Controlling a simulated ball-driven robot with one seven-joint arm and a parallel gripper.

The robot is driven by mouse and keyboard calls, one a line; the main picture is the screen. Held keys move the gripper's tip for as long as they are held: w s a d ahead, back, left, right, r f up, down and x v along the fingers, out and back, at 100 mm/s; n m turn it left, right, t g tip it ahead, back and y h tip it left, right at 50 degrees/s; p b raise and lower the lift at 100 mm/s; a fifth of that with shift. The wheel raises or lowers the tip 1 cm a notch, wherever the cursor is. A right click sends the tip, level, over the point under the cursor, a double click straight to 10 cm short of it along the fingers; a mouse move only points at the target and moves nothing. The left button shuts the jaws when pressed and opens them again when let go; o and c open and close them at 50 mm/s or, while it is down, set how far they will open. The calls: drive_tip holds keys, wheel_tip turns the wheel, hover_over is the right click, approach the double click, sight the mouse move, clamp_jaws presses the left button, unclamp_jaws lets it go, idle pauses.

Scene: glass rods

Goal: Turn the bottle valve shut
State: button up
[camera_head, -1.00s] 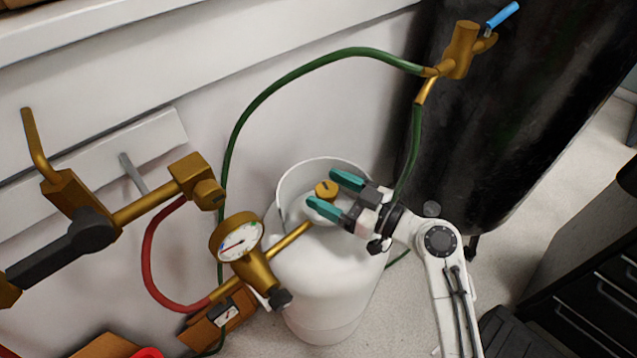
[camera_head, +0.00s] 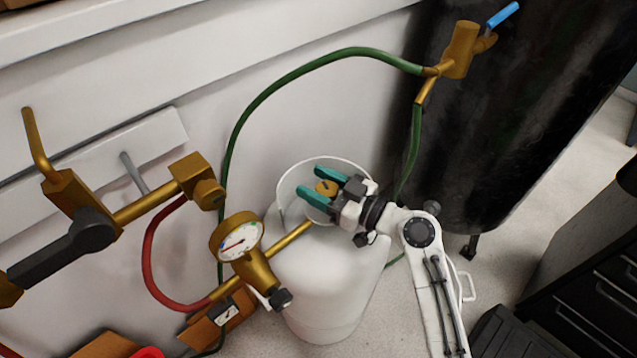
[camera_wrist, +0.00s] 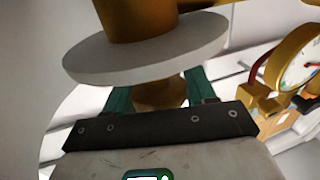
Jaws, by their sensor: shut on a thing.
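The bottle (camera_head: 325,275) is a white cylinder with a raised white collar around its top. Its brass valve knob (camera_head: 327,188) has a dark slot on top and sits inside the collar. My gripper (camera_head: 316,187) has teal fingers, one on each side of the knob, and is shut on it. In the wrist view the fingers (camera_wrist: 160,92) close around a brass part (camera_wrist: 160,93), below a pale disc (camera_wrist: 145,48) and a wider brass piece. The finger contact surfaces are partly hidden there.
A pressure gauge (camera_head: 237,238) on a brass regulator stands just left of the bottle. A green hose (camera_head: 290,70) arches behind, and a red hose (camera_head: 150,255) hangs left. A large black tank (camera_head: 490,130) stands right. Dark drawers (camera_head: 590,290) are at lower right.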

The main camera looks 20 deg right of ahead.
drive_tip(key=shift+c, duration=1.1)
